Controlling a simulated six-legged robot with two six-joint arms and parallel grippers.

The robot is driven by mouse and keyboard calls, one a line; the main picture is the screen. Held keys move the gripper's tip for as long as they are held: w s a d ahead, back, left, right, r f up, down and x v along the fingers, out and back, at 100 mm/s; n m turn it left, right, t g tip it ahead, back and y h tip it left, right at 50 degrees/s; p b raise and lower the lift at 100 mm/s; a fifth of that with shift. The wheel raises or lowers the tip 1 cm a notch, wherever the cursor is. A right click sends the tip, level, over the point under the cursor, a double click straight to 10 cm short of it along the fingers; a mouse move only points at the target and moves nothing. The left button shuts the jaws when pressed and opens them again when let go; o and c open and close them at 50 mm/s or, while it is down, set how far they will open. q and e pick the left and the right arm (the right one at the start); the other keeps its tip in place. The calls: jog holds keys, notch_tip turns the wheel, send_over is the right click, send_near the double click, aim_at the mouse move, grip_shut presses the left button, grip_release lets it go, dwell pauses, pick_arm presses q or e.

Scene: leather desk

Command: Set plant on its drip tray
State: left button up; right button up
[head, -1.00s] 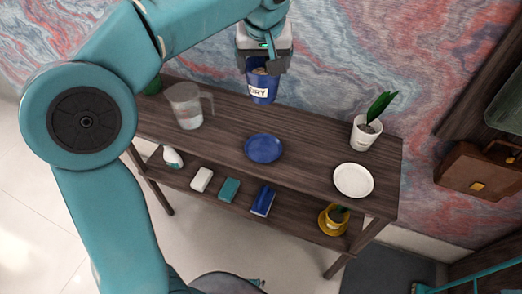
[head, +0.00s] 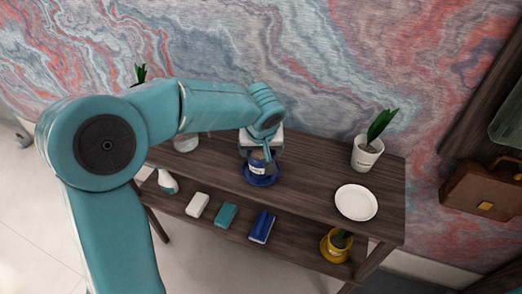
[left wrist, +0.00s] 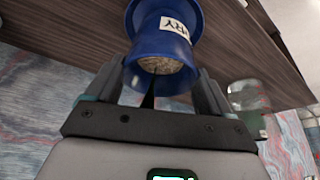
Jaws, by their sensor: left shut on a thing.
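My left gripper (head: 262,153) is shut on the rim of a blue pot (head: 256,168) with a white label. The pot stands about upright over the blue drip tray (head: 272,180) on the shelf top. In the left wrist view the gripper (left wrist: 157,88) has its fingers on either side of the blue pot (left wrist: 150,40), with brown soil inside and part of the label readable as "RY". The tray (left wrist: 190,8) shows just behind the pot's base. Whether the base touches it is hard to tell. My right gripper is out of view.
A white pot with a green plant (head: 366,152) and a white saucer (head: 356,203) stand to the right. A glass pitcher (head: 186,143) is close on the left, partly behind my arm.

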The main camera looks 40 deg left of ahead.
pick_arm(q)
jog(key=shift+f, duration=0.25)
jog(key=shift+r, duration=0.1)
jog(key=shift+f, duration=0.2)
jog(key=o, duration=1.6)
jog(key=shift+r, duration=0.1)
